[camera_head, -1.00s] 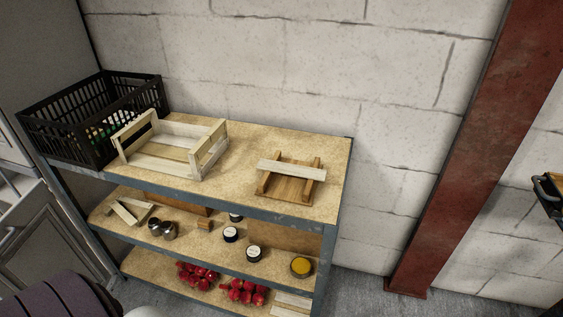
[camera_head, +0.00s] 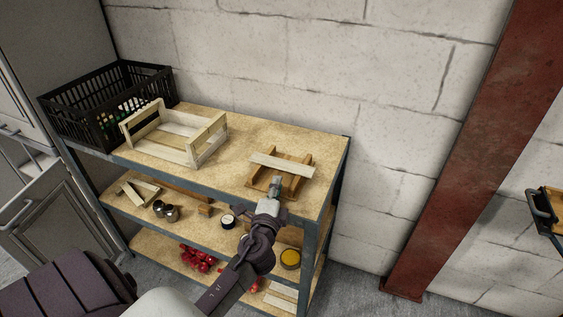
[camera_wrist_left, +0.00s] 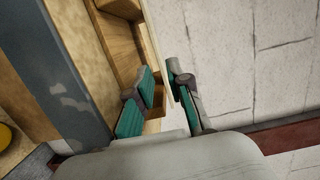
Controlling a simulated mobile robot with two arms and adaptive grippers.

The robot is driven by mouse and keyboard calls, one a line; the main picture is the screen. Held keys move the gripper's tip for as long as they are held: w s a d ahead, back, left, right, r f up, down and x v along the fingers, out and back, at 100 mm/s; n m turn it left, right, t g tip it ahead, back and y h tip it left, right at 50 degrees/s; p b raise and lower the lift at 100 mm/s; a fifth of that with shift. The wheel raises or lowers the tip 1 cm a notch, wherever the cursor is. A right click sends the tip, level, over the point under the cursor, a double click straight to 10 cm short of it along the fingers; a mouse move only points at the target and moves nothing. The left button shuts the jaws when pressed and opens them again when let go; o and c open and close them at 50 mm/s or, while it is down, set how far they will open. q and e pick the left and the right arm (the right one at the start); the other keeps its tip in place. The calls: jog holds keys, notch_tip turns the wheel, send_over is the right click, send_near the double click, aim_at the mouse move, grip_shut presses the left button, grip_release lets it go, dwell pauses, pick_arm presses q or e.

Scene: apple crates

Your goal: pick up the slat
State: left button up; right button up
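The slat (camera_head: 282,165) is a pale, flat wooden strip lying across a brown wooden stand (camera_head: 259,185) on the shelf's top board. My left gripper (camera_head: 276,182) is at the slat's near side, over the front of the stand. In the left wrist view, the slat (camera_wrist_left: 150,35) shows as a narrow pale strip running down toward the left gripper (camera_wrist_left: 162,82). The teal-padded fingers stand apart, with the strip appearing to reach between them. I cannot tell whether they touch it. My right gripper is not in view.
A pale wooden crate (camera_head: 193,157) and a black plastic crate (camera_head: 92,113) stand to the left on the top board (camera_head: 235,150). Lower shelves hold jars, wood pieces and red apples. A white block wall (camera_head: 390,130) is behind; a red column (camera_head: 470,150) stands right.

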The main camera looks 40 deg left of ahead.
aim_at(281, 164)
pick_arm(q)
jog(key=x, duration=0.4)
jog(key=p+x, duration=0.1)
jog(key=x, duration=0.1)
jog(key=shift+w+a+f, duration=0.2)
jog(key=shift+a, duration=0.2)
jog(key=shift+s, duration=0.1)
grip_shut()
